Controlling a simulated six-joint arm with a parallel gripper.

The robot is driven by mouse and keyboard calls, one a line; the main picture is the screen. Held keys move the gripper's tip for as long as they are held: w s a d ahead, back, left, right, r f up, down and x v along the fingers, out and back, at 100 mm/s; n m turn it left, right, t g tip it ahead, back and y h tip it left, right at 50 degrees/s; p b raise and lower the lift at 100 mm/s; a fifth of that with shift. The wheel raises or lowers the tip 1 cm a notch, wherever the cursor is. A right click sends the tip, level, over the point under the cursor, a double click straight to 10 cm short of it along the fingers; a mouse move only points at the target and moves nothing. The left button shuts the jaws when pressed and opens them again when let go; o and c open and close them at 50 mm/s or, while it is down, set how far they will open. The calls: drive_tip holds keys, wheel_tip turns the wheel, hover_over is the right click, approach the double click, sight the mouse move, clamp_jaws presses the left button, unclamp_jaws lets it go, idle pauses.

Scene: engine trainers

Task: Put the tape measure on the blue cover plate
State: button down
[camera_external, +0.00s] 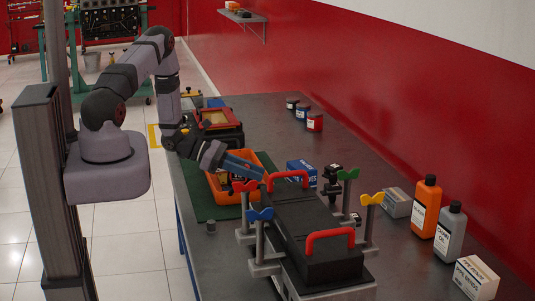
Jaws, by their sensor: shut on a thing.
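My arm reaches down from the left over the bench. I cannot pick out the tape measure with certainty. I cannot clearly make out a blue cover plate either. The black block (288,215) has two red handles (330,236) and stands between clamp posts with blue, red, green and yellow wing knobs.
The orange tray (214,187) lies on a green mat (196,196). A blue box (302,172) and a black part (332,184) stand behind the block. An orange bottle (424,206), a grey bottle (449,232) and white boxes (475,278) line the right.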

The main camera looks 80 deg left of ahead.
drive_tip(key=shift+f, duration=0.1)
drive_tip(key=shift+f, duration=0.15)
drive_tip(key=c, duration=1.4)
unclamp_jaws()
drive_tip(key=shift+c, duration=0.2)
drive_tip(key=shift+r, duration=0.3)
drive_tip(key=shift+s+a, duration=0.15)
drive_tip(key=shift+s, duration=0.1)
drive_tip(key=b+v, duration=0.2)
drive_tip(key=v, duration=0.9)
drive_tip(key=shift+s+a+r+b, duration=0.1)
drive_tip(key=shift+s+b, duration=0.1)
drive_tip(key=shift+b, duration=0.15)
